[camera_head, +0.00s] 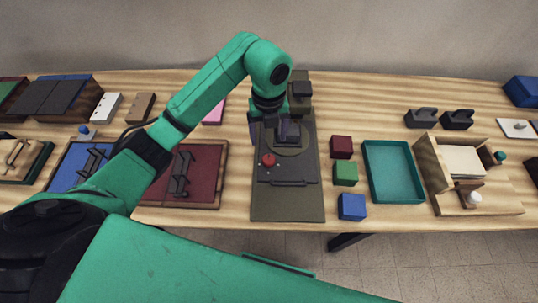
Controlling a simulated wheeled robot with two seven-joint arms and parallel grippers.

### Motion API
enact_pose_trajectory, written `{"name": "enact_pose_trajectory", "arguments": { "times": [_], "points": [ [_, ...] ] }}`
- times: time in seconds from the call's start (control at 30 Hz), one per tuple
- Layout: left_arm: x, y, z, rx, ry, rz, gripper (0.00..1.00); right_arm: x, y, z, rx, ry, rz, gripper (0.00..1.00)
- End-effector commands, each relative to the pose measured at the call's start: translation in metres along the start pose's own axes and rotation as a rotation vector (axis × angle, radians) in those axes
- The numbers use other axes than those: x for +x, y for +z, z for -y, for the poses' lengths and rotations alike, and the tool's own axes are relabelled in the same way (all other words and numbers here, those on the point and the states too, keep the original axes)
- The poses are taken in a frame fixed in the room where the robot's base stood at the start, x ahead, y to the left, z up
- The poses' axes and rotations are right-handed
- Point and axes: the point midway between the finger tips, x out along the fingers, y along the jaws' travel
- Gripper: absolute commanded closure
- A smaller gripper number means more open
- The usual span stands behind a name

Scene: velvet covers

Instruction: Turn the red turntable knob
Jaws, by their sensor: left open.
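The red knob (268,160) is a small red disc on a dark olive board (288,205) in the middle of the table. The gripper is open and apart from the knob in the picture. Its fingers look dark against the dark board, so their height is hard to tell. My right gripper is not in view.
Dark red (342,147), green (346,173) and blue (352,206) cubes stand right of the board. A teal tray (393,198) lies farther right, then a wooden box (428,165). A dark red panel with a handle (205,165) lies left, partly behind my arm.

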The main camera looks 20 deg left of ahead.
Motion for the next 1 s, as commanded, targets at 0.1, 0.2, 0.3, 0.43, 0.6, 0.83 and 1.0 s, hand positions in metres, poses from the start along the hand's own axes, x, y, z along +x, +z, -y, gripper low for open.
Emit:
{"name": "enact_pose_trajectory", "arguments": {
  "times": [0.1, 0.2, 0.3, 0.43, 0.6, 0.83, 1.0],
  "points": [
    [0.029, -0.002, -0.001, 0.001, 0.003, -0.008, 0.19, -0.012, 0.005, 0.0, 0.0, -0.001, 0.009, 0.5],
    [0.056, -0.003, 0.0, 0.002, 0.001, -0.008, 0.19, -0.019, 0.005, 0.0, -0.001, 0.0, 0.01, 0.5],
    [0.082, -0.002, 0.0, 0.002, 0.0, -0.007, 0.19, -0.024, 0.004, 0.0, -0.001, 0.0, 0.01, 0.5],
    [0.105, -0.002, 0.002, 0.003, -0.004, -0.005, 0.19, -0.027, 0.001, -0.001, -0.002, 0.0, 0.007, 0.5],
    [0.116, -0.001, 0.001, 0.004, -0.003, -0.002, 0.19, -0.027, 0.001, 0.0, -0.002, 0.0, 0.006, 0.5],
    [0.116, -0.001, 0.001, 0.005, -0.004, -0.001, 0.41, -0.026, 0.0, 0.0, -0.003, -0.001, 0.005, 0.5],
    [0.116, -0.001, 0.001, 0.004, -0.004, -0.001, 1.0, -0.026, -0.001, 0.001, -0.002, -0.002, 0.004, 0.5]
  ]
}}
